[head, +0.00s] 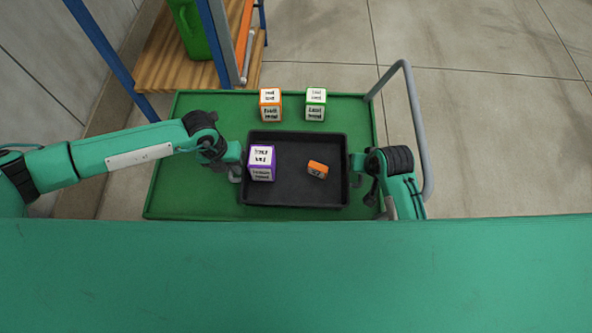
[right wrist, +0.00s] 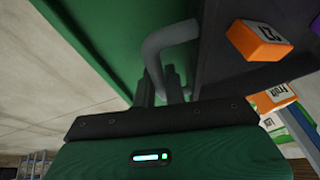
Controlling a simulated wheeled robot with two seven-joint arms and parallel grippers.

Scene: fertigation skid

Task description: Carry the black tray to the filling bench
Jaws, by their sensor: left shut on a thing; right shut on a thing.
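The black tray (head: 295,198) sits on or just above the green cart top, in the head view; I cannot tell if it touches. A purple-edged box (head: 261,163) and a small orange block (head: 317,169) are in it. My left gripper (head: 237,172) is shut on the tray's left side. My right gripper (head: 357,172) is shut on the tray's right side, partly hidden by its wrist. In the right wrist view my right gripper's fingers (right wrist: 160,88) are at a grey curved handle (right wrist: 172,38) beside the dark tray wall (right wrist: 222,60). The orange block (right wrist: 259,41) shows there too.
The green cart (head: 190,205) has a grey push handle (head: 417,125) at its right. An orange-edged box (head: 270,104) and a green-edged box (head: 315,104) stand on it behind the tray. A wooden shelf (head: 170,62) with blue posts holds a green canister (head: 188,28) at back left. Open floor lies right.

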